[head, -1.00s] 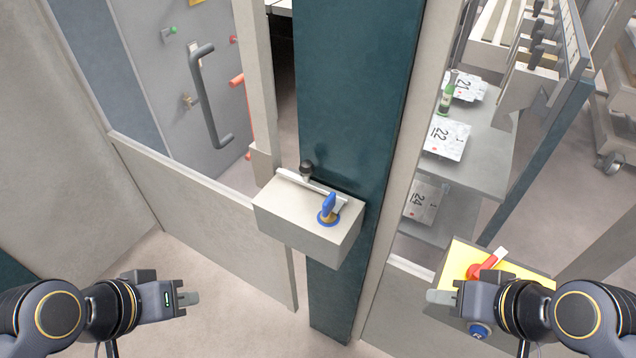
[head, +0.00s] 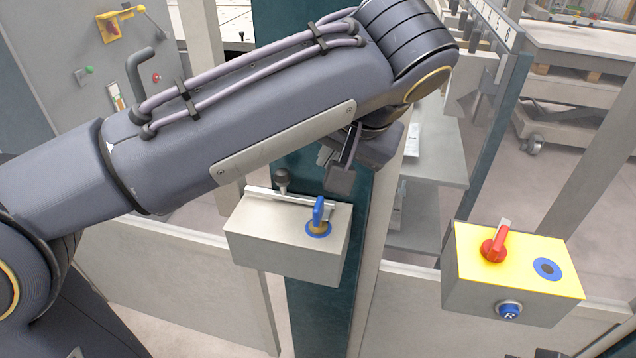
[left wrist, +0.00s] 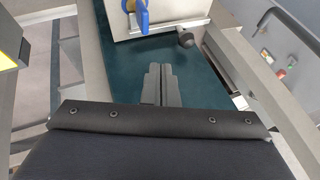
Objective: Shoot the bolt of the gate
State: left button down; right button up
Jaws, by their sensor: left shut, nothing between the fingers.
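The bolt is a pale bar (head: 290,196) with a dark round knob (head: 282,176), lying along the back of a light grey box (head: 285,250) on the teal post (head: 312,310). A blue turn handle (head: 318,210) stands on the box, right of the knob. My left gripper (head: 325,155) is shut and empty, above the box's back edge in front of the post, partly hidden by my arm. In the left wrist view its fingers (left wrist: 158,85) lie over the teal post, apart from the knob (left wrist: 185,39) and the blue handle (left wrist: 142,17). My right gripper is not in view.
A yellow-topped box (head: 512,275) with a red switch (head: 495,245) stands to the right. The low gate panel (head: 190,280) is left of the post. Grey shelves (head: 435,145) stand behind on the right. My left arm hides much of the upper left.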

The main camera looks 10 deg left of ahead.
pick_arm(q)
jog(key=shift+d+r, duration=0.2)
jog(key=shift+d, duration=0.35)
jog(key=x, duration=0.9)
jog(key=shift+w+a+f+b, duration=0.2)
jog(key=shift+f+b, duration=0.05)
jog(key=shift+b, duration=0.1)
jog(key=a, duration=0.2)
jog(key=w+a, duration=0.1)
jog(key=shift+a+f, duration=0.1)
jog(key=shift+f, duration=0.3)
jog(key=shift+w+a+f+p, duration=0.1)
jog(key=shift+a+f+p, duration=0.05)
jog(key=shift+a+p, duration=0.2)
